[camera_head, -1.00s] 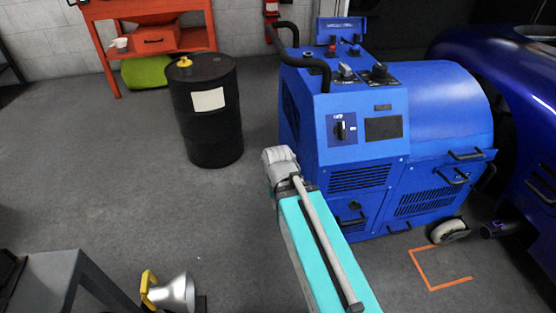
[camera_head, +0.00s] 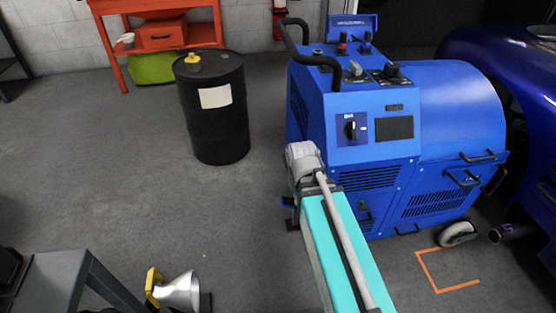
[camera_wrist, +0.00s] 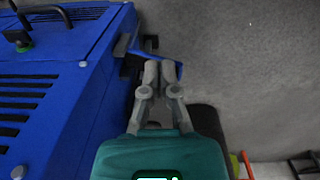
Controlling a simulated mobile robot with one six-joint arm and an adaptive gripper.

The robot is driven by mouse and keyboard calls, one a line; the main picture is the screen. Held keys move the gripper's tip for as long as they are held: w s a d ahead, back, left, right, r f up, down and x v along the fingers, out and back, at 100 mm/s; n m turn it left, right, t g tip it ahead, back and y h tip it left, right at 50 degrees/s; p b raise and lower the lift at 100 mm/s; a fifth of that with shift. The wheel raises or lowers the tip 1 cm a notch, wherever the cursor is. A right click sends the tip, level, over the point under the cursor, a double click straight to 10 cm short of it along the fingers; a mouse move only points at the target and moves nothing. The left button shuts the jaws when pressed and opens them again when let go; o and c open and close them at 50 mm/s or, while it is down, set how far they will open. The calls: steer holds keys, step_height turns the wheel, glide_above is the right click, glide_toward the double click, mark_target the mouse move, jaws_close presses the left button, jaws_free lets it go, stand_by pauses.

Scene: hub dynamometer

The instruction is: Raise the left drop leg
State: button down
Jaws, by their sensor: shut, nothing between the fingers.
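The blue hub dynamometer (camera_head: 345,170) stands at centre right in the head view and fills the left of the wrist view (camera_wrist: 60,90). A small blue and black part, apparently the left drop leg (camera_head: 289,202), sticks out low at the cabinet's left corner, partly behind my arm. In the wrist view its blue piece (camera_wrist: 174,70) lies at my fingertips, beside dark brackets. My gripper (camera_wrist: 159,68) is shut and empty, its tips overlapping the blue piece; I cannot tell if they touch. The gripper is hidden behind my arm in the head view.
A black drum (camera_head: 213,115) stands left of the dynamometer. A lamp (camera_head: 178,291) and grey table (camera_head: 65,278) are at lower left. A blue car (camera_head: 515,90) is at the right, near a caster wheel (camera_head: 457,232). Floor between drum and table is clear.

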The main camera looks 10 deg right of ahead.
steer(key=w+a+f+n+h+b, duration=0.1)
steer(key=w+a+n+h+b, duration=0.1)
steer(key=w+n, duration=0.3)
steer(key=w+a+f+n+h+b, duration=0.1)
steer(key=w+a+n+h+b, duration=0.2)
steer(key=w, duration=1)
steer(key=w+a+f+n+h+b, duration=0.2)
steer(key=w+a+n+b, duration=0.1)
steer(key=w+n, duration=0.6)
steer(key=shift+w+a+h, duration=0.2)
steer(key=shift+w+h, duration=0.05)
steer(key=shift+h, duration=0.15)
steer(key=shift+f, duration=0.2)
steer(key=b+x, duration=0.8)
steer(key=x, duration=0.2)
steer(key=shift+d+r+p, duration=0.2)
steer(key=shift+r+p, duration=0.8)
steer(key=shift+r, duration=0.05)
steer(key=shift+d+r+p, duration=0.2)
steer(key=shift+r+p, duration=0.8)
steer(key=shift+r, duration=0.05)
